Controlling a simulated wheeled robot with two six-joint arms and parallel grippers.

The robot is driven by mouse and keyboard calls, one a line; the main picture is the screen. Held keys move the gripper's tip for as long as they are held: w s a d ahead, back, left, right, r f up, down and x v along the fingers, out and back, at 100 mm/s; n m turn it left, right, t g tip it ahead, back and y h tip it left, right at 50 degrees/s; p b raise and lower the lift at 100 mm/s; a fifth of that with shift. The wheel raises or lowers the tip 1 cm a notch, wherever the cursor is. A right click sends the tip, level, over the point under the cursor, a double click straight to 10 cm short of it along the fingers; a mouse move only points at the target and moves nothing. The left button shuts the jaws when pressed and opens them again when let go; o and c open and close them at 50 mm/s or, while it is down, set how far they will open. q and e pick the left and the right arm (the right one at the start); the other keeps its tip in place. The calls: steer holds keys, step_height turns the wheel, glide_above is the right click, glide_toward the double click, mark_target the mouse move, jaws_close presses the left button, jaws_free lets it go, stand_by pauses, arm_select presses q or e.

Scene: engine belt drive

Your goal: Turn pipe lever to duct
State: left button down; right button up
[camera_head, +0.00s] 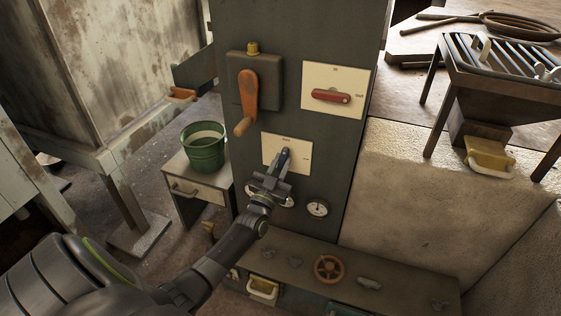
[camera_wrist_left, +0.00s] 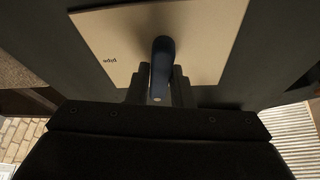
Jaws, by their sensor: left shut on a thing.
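The pipe lever (camera_head: 284,157) is a short dark blue handle on a white plate (camera_head: 303,160) on the front of the grey-green cabinet. My left gripper (camera_head: 276,174) is at the lever's lower end, shut on it. In the left wrist view the lever (camera_wrist_left: 161,62) stands between the two dark fingers, in front of the plate (camera_wrist_left: 210,35). That view shows the plate's word "pipe" upside down, left of the lever. In the head view another small label sits at the plate's top edge, too small to read. My right gripper is not in view.
Above the plate are an orange crank (camera_head: 248,95) and a red lever (camera_head: 331,96) on a second white plate. A round gauge (camera_head: 317,208) is below right. A ledge below carries an orange handwheel (camera_head: 328,268). A green bucket (camera_head: 204,146) stands left.

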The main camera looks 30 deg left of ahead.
arm_select(q)
steer(key=shift+n+y+p, duration=0.5)
steer(key=shift+n+y, duration=0.2)
steer(key=shift+n, duration=1)
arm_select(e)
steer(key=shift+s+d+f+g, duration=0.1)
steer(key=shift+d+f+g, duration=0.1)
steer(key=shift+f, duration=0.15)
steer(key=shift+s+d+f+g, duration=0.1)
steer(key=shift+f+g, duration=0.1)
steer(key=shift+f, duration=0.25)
arm_select(q)
steer(key=c, duration=1.3)
jaws_free()
steer(key=shift+s, duration=0.1)
steer(key=v, duration=1.7)
steer(key=shift+s+d+r+p, duration=0.1)
steer(key=shift+s+d+p, duration=0.05)
steer(key=shift+d+p, duration=0.15)
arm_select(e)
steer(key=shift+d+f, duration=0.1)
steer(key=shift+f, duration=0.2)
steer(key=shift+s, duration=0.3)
